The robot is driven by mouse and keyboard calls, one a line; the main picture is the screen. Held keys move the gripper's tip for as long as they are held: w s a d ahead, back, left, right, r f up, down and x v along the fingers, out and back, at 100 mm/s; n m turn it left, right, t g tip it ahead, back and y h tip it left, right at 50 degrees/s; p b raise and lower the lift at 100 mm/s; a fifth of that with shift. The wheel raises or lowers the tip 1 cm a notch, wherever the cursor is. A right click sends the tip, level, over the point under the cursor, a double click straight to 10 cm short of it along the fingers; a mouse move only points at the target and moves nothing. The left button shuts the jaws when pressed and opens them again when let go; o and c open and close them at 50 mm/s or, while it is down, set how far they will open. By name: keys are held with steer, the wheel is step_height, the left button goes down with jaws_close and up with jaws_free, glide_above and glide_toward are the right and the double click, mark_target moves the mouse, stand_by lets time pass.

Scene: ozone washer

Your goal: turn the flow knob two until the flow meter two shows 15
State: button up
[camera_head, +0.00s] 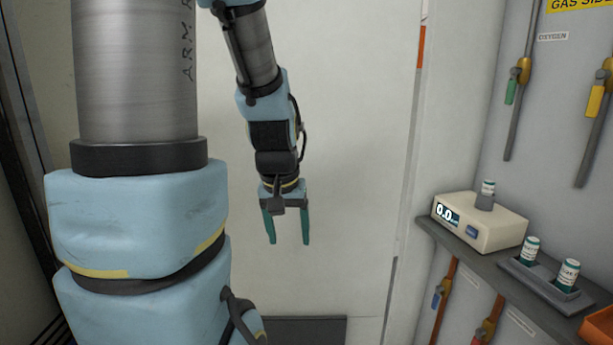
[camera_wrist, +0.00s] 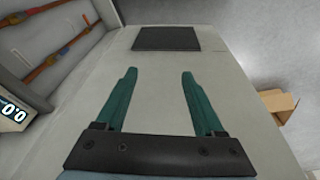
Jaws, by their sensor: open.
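My gripper (camera_head: 287,228) hangs open and empty in front of the pale wall, with its two green fingers pointing down. It also shows open in the wrist view (camera_wrist: 158,85), with nothing between the fingers. Neither flow knob two nor flow meter two can be made out in either view. A cream box with a display (camera_head: 480,221) stands on the shelf to the right of my gripper, apart from it. Its display reads 0.0, and a small vial sits in a grey holder on top. Part of this display shows at the left edge of the wrist view (camera_wrist: 12,112).
The grey shelf (camera_head: 455,250) also bears a rack (camera_head: 546,283) with two vials and an orange tray (camera_head: 602,325). Pipes with a green-handled valve (camera_head: 512,85) and a yellow-handled valve (camera_head: 595,100) run up the right panel. A cardboard box (camera_wrist: 279,104) lies on the floor.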

steer(key=shift+g+y, duration=0.3)
steer(key=shift+g, duration=0.1)
steer(key=s+a+f, duration=0.1)
steer(key=s, duration=0.1)
steer(key=s+a+f, duration=0.1)
steer(key=a, duration=0.1)
steer(key=shift+s+f, duration=0.15)
steer(key=shift+s, duration=0.2)
steer(key=shift+o, duration=0.2)
stand_by(0.4)
